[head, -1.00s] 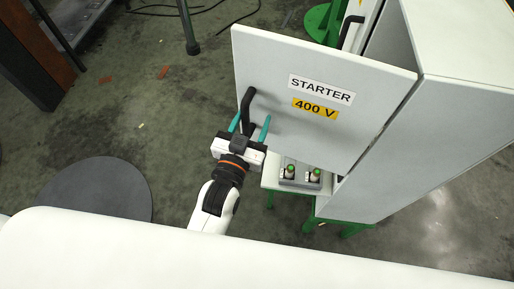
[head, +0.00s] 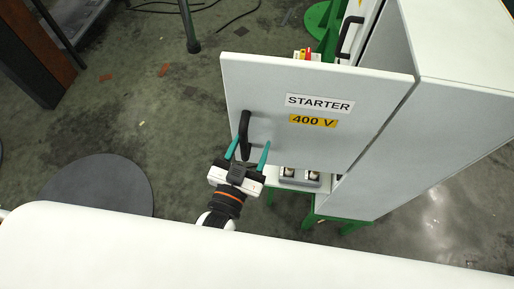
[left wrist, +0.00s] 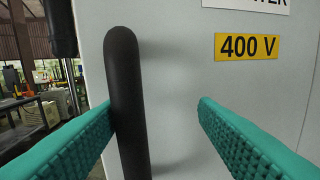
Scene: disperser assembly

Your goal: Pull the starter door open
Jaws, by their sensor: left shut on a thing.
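The starter door (head: 350,145) is a light grey panel with a "STARTER" label and a yellow "400 V" label. It stands ajar from the grey cabinet (head: 440,45), swung out toward me. Its black upright handle (head: 244,130) is near its left edge. My left gripper (head: 248,150) has its two teal fingers on either side of the handle and is shut on it. In the left wrist view, the handle (left wrist: 127,100) stands against the left finger, with a gap showing to the right finger. The right gripper is not in view.
A box with two push buttons (head: 300,176) sits below the door on a green-legged stand. Red and yellow parts (head: 304,55) show above the door's top edge. Another black handle (head: 350,37) is behind it.

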